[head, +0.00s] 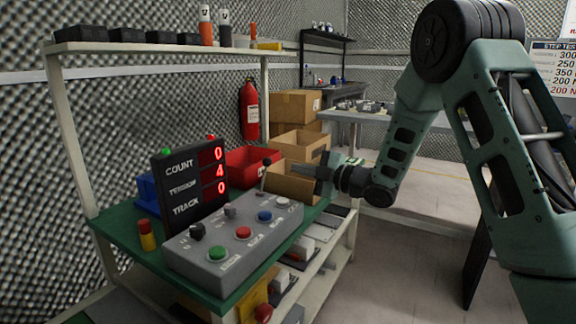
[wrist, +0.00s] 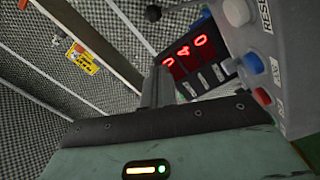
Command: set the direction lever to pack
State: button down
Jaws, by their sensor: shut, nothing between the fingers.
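The control box (head: 237,262) is grey and sits on the green bench top. A lever with a dark ball knob (head: 266,162) stands up near its far right end, leaning slightly; its position labels are too small to read. A dark ball, which looks like the lever knob (wrist: 152,13), shows at the top of the wrist view. My gripper (head: 299,170) is shut and empty, pointing left, to the right of the lever and apart from it in the picture. In the wrist view its fingers (wrist: 157,82) are together below the ball.
A display (head: 190,182) reading 0, 4, 0 stands behind the box. Green (head: 217,253), red (head: 243,232), blue (head: 265,216) and white (head: 283,202) buttons and two knobs lie on the box. A red bin (head: 250,167) and cardboard boxes (head: 300,146) stand beyond.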

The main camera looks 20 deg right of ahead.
jog(key=shift+v, duration=1.45)
jog(key=s+a+f+m+g+h, duration=0.3)
jog(key=s+a+m+g+h, duration=0.4)
jog(key=a, duration=0.8)
jog(key=s+a+f+m+g+h, duration=0.2)
jog(key=s+m+g, duration=0.15)
jog(key=s, duration=1.25)
jog(key=s+a+f+m+g+h, duration=0.15)
jog(key=s+g, duration=0.25)
jog(key=s, duration=1.2)
notch_tip(320, 180, up, 28)
jog(key=p, duration=2.8)
jog(key=shift+w+a+r+m, duration=0.15)
jog(key=shift+w+a+m, duration=0.1)
jog(key=shift+w+m, duration=0.05)
